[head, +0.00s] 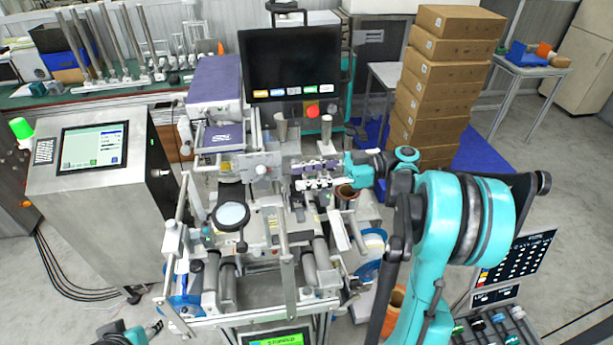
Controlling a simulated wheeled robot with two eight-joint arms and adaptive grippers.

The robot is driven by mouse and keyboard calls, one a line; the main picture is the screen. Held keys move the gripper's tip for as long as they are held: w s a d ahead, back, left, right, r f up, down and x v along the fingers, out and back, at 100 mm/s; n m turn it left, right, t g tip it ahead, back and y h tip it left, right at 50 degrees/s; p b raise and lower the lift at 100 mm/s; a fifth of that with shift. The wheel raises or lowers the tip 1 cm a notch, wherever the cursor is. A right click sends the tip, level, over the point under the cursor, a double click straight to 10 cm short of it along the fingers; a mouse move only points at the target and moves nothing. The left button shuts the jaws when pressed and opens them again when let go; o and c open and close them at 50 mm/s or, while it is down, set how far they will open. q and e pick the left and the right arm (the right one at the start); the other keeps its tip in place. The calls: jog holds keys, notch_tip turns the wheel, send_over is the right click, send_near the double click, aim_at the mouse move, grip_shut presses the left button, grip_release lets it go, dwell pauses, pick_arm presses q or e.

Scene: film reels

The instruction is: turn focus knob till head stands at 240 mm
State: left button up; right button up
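The machine (205,322) stands in the middle of the head view, with a silver block (258,166) on its upper bar. I cannot tell for certain which part is the head or the focus knob, and no 240 mm scale is readable. My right arm reaches in from the right. Its gripper (328,176) is at the machine's upper right, among small silver and purple parts. Its fingertips blend with those parts, so grip and contact are unclear. My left gripper (150,329) shows only partly at the bottom left edge, apart from the machine; its opening is unclear.
A dark monitor (290,62) with a red button (312,111) below stands behind. A steel cabinet with a screen (93,147) is left. Stacked cartons (447,60) stand back right. A panel with knobs (517,262) is at lower right. Bare floor shows farther right.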

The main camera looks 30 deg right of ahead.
notch_tip(320, 180, up, 10)
dwell(0.4)
